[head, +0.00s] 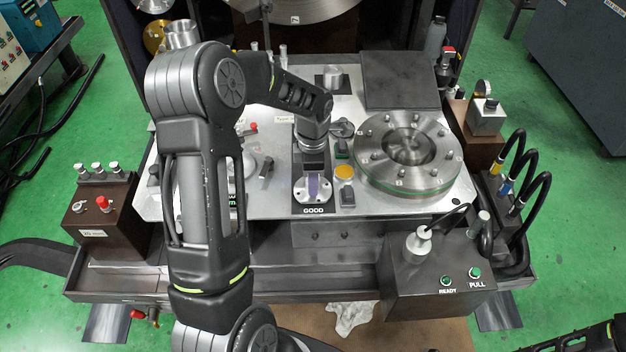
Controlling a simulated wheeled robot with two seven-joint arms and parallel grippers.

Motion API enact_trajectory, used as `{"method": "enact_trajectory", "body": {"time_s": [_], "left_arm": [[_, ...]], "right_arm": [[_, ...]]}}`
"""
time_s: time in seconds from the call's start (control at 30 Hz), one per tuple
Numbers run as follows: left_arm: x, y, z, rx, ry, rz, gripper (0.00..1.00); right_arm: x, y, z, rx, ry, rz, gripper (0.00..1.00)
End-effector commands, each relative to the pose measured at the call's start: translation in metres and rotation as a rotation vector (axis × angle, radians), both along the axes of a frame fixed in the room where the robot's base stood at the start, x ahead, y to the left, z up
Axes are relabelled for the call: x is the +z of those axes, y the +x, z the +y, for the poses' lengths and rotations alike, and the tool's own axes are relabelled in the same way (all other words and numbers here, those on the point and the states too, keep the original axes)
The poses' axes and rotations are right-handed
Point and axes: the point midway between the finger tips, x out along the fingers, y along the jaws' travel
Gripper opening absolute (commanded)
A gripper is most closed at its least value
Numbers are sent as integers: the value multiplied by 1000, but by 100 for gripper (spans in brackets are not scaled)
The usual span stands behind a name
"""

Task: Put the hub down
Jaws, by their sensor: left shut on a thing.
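The hub (300,193) is a small silver flanged part with holes in its flange. It sits at or just above the dark pad labelled GOOD (313,211), near the front edge of the metal plate; I cannot tell whether it touches the pad. My left gripper (314,183) points down over the hub and is shut on it, with the fingers hiding its middle.
A large round bolted fixture (371,170) stands right of the hub. A box with READY and PULL buttons (437,284) stands front right. A brown box with a red knob (103,206) is at left.

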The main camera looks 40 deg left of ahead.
Motion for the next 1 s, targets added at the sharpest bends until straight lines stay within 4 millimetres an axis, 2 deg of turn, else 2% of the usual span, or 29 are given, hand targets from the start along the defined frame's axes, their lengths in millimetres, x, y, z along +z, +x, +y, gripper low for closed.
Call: {"method": "enact_trajectory", "body": {"time_s": [0.43,0.47,0.7,1.0], "left_arm": [[-9,1,0,-1,0,-2,0],[-9,0,0,-1,0,-1,35],[-8,0,0,-1,0,-1,55],[-6,0,0,-1,0,-1,55]], "right_arm": [[-4,0,0,0,0,0,36],[-3,0,0,0,0,0,36],[-2,0,0,0,0,0,36],[0,0,0,0,0,0,36]]}}
